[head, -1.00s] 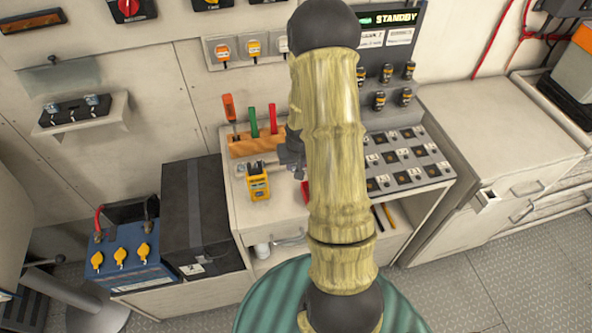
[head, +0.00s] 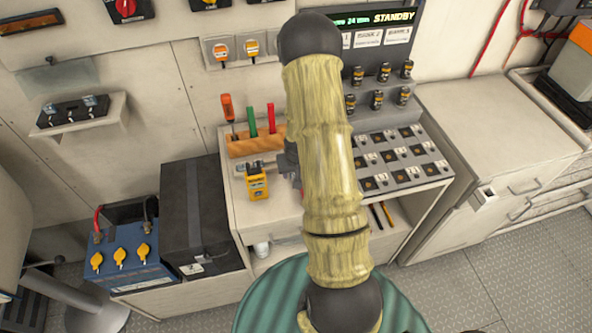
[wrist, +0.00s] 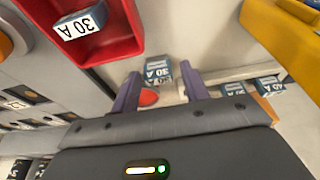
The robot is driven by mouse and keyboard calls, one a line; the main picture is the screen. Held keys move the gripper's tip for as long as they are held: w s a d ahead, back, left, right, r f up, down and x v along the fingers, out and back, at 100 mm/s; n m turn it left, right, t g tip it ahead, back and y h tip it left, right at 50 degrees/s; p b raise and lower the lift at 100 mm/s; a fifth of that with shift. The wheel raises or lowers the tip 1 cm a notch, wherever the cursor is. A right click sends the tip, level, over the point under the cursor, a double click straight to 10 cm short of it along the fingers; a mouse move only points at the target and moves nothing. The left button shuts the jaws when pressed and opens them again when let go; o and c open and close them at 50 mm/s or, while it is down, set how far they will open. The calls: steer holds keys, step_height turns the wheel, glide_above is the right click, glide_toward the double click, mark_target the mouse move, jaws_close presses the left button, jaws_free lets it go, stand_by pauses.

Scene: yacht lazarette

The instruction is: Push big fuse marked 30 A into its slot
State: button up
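In the wrist view a blue-grey fuse marked 30 A (wrist: 158,69) stands on the pale bench top, just beyond and between my fingertips. My gripper (wrist: 158,84) is open, with a gap between each purple finger and that fuse. Another fuse marked 30 A (wrist: 80,24) lies in a red tray (wrist: 120,45) at upper left; I cannot tell which is bigger. In the head view a grey panel of square slots (head: 402,157) is on the bench right of my arm. My arm hides most of the gripper and the fuses there.
A yellow device (head: 257,184) stands on the bench left of my gripper. Behind it is an orange block (head: 245,147) with coloured handles. Fuses marked 40 A (wrist: 240,88) show at right in the wrist view. Several dark cylindrical parts (head: 376,99) rise behind the slot panel.

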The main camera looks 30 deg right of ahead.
steer(key=shift+o, duration=0.3)
steer(key=shift+s, duration=0.15)
steer(key=shift+r, duration=0.1)
steer(key=shift+r, duration=0.15)
steer(key=v, duration=1.1)
steer(key=shift+r+b, duration=0.3)
steer(key=shift+r, duration=0.1)
steer(key=shift+s+a, duration=0.1)
steer(key=s+a+r+n, duration=0.1)
steer(key=s+a+r, duration=0.3)
steer(key=a, duration=0.3)
steer(key=s+a+r+n, duration=0.2)
steer(key=s+a+r, duration=0.3)
steer(key=a, duration=0.3)
steer(key=shift+s+y, duration=0.4)
steer(key=shift+s, duration=0.45)
